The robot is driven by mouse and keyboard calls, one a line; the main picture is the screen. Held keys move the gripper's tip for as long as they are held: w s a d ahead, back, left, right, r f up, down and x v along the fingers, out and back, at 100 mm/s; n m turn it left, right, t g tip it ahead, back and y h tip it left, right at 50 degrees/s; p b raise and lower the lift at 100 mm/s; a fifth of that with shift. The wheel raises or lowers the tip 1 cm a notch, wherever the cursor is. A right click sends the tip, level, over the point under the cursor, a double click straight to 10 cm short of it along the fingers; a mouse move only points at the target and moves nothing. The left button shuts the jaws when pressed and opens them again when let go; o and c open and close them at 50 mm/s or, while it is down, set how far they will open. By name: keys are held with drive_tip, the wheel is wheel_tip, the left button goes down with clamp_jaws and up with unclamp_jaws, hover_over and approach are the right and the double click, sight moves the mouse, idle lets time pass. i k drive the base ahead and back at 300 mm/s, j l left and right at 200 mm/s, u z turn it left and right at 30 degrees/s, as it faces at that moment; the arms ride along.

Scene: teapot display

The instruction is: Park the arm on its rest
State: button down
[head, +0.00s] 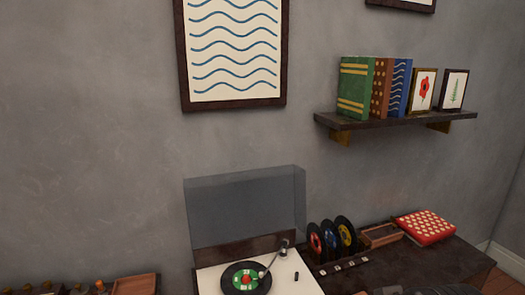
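A turntable with a cream deck (215,283) stands at the bottom centre with its clear lid (245,205) raised. A black record (234,288) with a green and red label (246,278) lies on it. The tonearm (273,261) runs from its pivot (284,244) at the back right down to the left. Its head end is over the record, near the label's right edge. I cannot tell whether it touches the record. The arm's rest cannot be made out. My gripper is not recognisable in this view.
Several upright records (330,240), a wooden box (380,236) and a red dotted box (425,227) stand right of the turntable. A wall shelf (395,120) holds books and cards. Small items are cut off at the bottom left. Dark shapes at the bottom right edge are unclear.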

sight(261, 277)
drive_tip(key=i+j, duration=0.3)
drive_tip(key=j, duration=0.15)
drive_tip(key=i+j, duration=0.3)
drive_tip(key=j, duration=0.2)
